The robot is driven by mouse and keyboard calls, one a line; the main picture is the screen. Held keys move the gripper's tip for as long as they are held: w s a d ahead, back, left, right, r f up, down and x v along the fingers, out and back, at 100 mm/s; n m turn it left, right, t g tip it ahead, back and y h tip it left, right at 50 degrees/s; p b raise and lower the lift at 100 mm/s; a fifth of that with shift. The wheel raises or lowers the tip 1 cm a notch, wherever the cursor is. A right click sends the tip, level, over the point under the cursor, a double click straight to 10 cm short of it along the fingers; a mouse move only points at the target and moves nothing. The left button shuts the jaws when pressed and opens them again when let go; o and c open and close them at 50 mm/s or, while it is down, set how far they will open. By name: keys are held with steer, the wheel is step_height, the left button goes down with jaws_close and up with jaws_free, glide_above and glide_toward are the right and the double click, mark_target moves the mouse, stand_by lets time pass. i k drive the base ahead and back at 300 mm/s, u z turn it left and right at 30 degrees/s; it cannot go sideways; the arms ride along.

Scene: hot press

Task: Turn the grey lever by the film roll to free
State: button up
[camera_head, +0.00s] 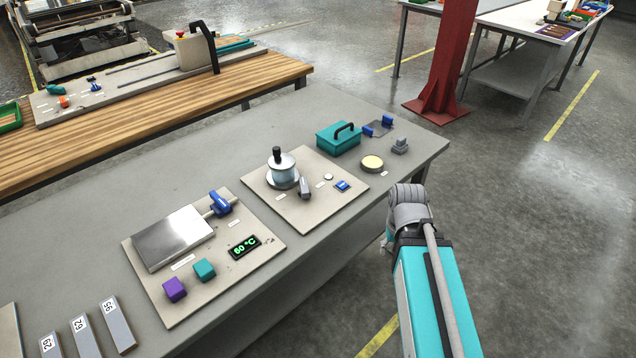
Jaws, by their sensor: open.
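The grey lever (305,188) sits just right of the roll, on the same board. Small labels lie beside it, too small to read. My arm (411,212) reaches in from the lower right, beyond the table's front edge and apart from the lever. The fingers of my gripper do not show; the arm hides its end.
On the left board are a metal plate (173,238), a blue clamp (220,203), a "60 °C" display (244,247), and purple (175,289) and teal (204,269) blocks. A teal box (338,140) and a yellow-topped disc (372,163) stand right of the roll. A red post (447,65) rises behind.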

mark_target(304, 188)
steer(key=z, duration=0.35)
steer(key=k, duration=1.15)
steer(key=u, duration=0.7)
steer(key=i, duration=1)
